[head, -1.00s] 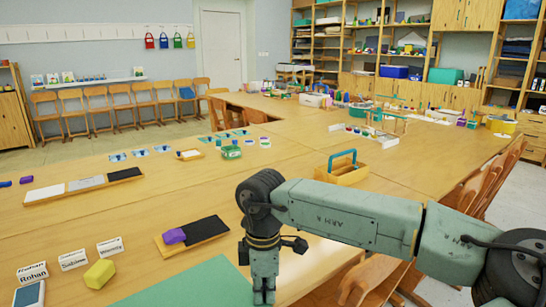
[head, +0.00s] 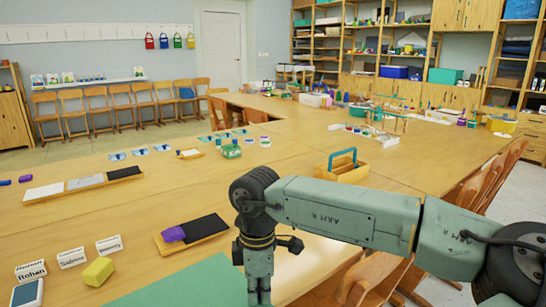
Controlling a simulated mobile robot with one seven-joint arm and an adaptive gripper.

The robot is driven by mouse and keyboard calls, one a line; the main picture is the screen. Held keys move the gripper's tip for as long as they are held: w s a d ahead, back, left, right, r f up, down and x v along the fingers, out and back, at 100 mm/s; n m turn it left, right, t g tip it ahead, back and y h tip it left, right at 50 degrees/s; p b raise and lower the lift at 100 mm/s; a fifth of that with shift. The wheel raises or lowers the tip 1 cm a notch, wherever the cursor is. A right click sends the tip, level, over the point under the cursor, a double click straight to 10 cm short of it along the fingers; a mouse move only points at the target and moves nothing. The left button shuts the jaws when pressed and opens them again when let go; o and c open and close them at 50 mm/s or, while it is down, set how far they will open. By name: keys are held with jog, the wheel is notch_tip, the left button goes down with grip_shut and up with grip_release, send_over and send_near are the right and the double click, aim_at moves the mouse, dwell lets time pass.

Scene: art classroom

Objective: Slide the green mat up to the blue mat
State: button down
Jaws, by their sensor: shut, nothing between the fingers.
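The green mat (head: 178,287) lies flat on the near table at the bottom of the head view, and its near part is cut off by the frame. My gripper (head: 258,292) points straight down at the mat's right side, shut and empty. Its fingertips are at the bottom edge of the view, and I cannot tell whether they touch the mat or table. No blue mat shows clearly near the green one; small light-blue cards (head: 140,152) lie farther back on the table.
A wooden tray (head: 205,237) with a purple block and black pad lies just beyond the mat. A yellow block (head: 98,271), name cards (head: 72,258) and a dark device (head: 27,293) are to the left. Chairs (head: 365,283) stand at the right table edge.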

jog(key=shift+s+a+b, duration=0.45)
jog(key=shift+a, duration=0.05)
dwell(0.6)
jog(key=shift+w+d+f, duration=0.1)
jog(key=shift+w+d, duration=0.05)
jog(key=shift+w+d+b, duration=0.15)
jog(key=shift+d+b, duration=0.05)
jog(key=shift+b, duration=0.1)
jog(key=shift+d, duration=0.1)
jog(key=shift+w+r, duration=0.1)
jog(key=shift+r, duration=0.2)
jog(key=shift+r+p, duration=1.75)
jog(key=shift+r, duration=1.55)
